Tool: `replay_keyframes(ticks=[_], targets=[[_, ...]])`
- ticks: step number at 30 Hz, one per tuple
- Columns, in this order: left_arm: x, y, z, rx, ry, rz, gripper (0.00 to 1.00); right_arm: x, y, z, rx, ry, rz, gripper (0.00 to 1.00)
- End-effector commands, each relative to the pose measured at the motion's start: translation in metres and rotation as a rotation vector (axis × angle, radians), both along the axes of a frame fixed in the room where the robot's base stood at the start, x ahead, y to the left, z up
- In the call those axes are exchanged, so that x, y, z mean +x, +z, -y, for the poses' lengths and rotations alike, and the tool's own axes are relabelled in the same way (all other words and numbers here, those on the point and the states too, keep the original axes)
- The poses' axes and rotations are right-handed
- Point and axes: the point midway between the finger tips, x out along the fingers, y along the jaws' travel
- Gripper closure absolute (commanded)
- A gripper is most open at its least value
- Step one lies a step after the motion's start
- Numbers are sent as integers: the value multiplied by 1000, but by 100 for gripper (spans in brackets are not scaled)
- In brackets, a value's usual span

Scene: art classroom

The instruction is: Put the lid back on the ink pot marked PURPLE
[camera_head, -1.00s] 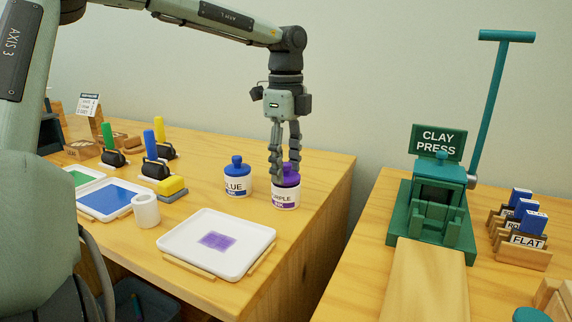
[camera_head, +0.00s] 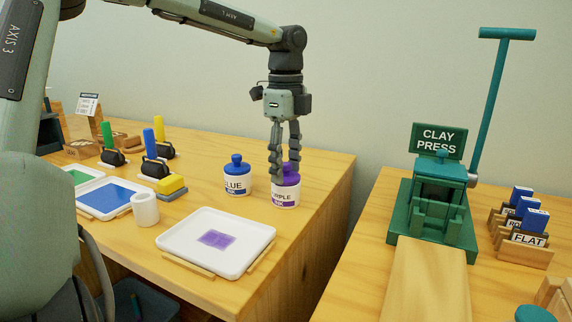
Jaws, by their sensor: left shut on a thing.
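The ink pot marked PURPLE (camera_head: 286,196) stands upright on the left table near its right edge. A purple lid (camera_head: 289,174) is on top of its mouth; whether it is fully seated I cannot tell. My left gripper (camera_head: 284,176) points straight down and is shut on the purple lid, its fingers on either side of it. My right gripper is not in view.
The BLUE ink pot (camera_head: 238,182) with its blue lid stands close to the left. A white tray (camera_head: 190,255) with a purple patch lies in front. A white cup (camera_head: 145,209) and rollers are further left. A gap separates the clay press (camera_head: 436,205) table.

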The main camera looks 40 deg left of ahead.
Motion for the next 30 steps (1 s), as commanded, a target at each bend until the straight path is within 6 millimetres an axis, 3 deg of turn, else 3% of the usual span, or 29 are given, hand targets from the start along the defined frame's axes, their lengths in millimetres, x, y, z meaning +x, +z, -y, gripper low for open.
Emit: replay_keyframes(ticks=[29, 30], targets=[[0, 0, 0, -1, 0, 1, 65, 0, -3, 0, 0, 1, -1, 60], [0, 0, 0, -1, 1, 1, 48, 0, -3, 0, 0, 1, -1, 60]])
